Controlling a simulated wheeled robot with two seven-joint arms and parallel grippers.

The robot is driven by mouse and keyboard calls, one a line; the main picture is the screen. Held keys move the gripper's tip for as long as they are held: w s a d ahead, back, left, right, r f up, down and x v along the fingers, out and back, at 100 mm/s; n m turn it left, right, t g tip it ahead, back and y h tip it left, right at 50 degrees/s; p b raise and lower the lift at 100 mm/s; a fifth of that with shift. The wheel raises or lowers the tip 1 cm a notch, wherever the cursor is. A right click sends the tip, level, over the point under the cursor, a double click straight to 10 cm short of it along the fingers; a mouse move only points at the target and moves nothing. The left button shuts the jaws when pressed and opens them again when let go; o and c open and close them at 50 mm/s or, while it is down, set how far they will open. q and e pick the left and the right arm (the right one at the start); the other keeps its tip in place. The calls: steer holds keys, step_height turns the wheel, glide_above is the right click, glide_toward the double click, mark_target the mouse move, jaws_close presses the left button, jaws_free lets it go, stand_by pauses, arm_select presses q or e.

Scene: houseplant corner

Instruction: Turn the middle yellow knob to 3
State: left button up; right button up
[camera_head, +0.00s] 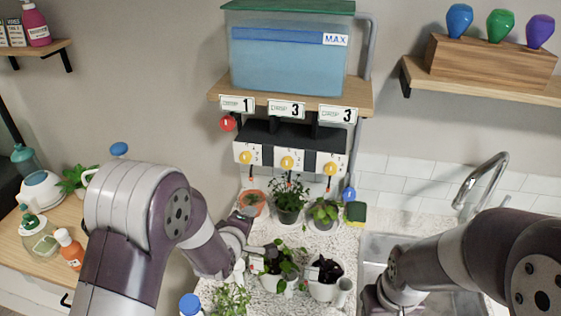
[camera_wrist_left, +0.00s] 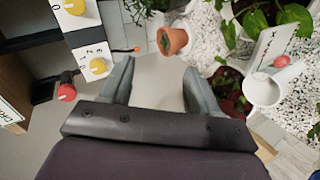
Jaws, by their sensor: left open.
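The white control panel (camera_head: 262,158) hangs below the shelf. It bears three yellow knobs in a row, and the middle yellow knob (camera_head: 287,163) sits at its centre. The left yellow knob (camera_wrist_left: 98,66) shows in the left wrist view, with the middle knob (camera_wrist_left: 75,6) cut by the top edge. The middle pointer's setting is too small to read. My left gripper (camera_wrist_left: 158,64) is open and empty, below the panel and apart from the knobs. My right gripper (camera_head: 373,298) is low by the sink; its jaws are unclear.
A red knob (camera_head: 228,122) sticks out near the panel's upper left. A water tank (camera_head: 285,68) stands on the shelf above. A tap (camera_head: 480,180) stands at right.

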mark_target(286, 166)
arm_select(q)
steer(key=w+d+r+n+t+h+p, duration=0.25)
steer(key=w+d+r+n+t, duration=0.2)
steer(key=d+n, duration=0.25)
steer(key=shift+t, duration=0.45)
steer(key=p+x, duration=0.1)
steer(key=x, duration=0.2)
steer(key=p+x, duration=0.2)
steer(key=x, duration=0.1)
steer(key=p+x, duration=0.1)
steer(key=x, duration=0.3)
steer(key=shift+w+a+r, duration=0.2)
steer(key=shift+a+r, duration=0.05)
steer(key=shift+r, duration=0.15)
steer(key=shift+w+d+f+p, duration=0.1)
steer(key=shift+w+p, duration=0.2)
steer(key=shift+w, duration=0.25)
steer(key=c, duration=1)
steer(key=shift+c, duration=0.2)
steer(key=shift+f, duration=0.1)
